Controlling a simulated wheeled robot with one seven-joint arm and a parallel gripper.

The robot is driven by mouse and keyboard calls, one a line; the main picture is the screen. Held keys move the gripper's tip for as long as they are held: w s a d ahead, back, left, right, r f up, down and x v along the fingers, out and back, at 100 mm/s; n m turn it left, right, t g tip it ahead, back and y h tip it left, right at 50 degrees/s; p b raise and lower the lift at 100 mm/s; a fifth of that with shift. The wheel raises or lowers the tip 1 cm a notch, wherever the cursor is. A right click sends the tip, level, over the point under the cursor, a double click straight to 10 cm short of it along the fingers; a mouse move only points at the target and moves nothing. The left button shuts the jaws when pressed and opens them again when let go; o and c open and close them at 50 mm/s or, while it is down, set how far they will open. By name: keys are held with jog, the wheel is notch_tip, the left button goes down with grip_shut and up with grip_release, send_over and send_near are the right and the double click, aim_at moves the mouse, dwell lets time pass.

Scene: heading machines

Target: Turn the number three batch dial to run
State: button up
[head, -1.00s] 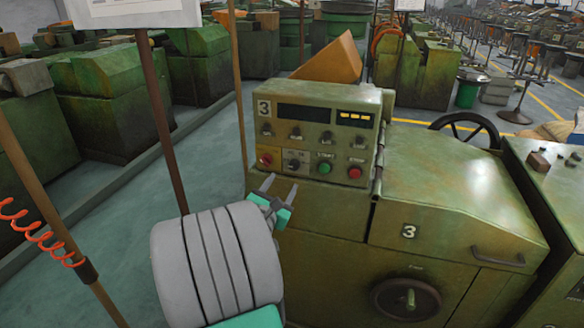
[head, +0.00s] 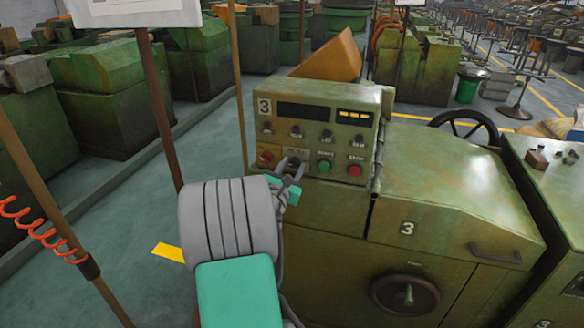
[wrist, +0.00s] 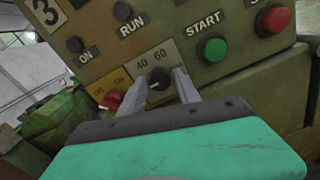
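The number three panel (head: 320,110) carries a white 3 at its upper left, and it also shows in the wrist view (wrist: 178,40). A black dial (wrist: 159,78) sits on a tan plate on this panel, with "40 60" printed above it. A pale mark shows on the dial, but I cannot tell its exact setting. My gripper (head: 291,166) is at the panel's lower row. In the wrist view my gripper (wrist: 160,88) is open, its two fingertips on either side of the dial. I cannot tell whether they touch it.
A red knob (wrist: 112,100) sits left of the dial. The green START button (wrist: 212,49) and a red button (wrist: 274,18) are to the right. Small black knobs line the row above, one labelled RUN (wrist: 122,11). A handwheel (head: 405,295) is on the machine's front.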

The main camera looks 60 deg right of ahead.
grip_shut()
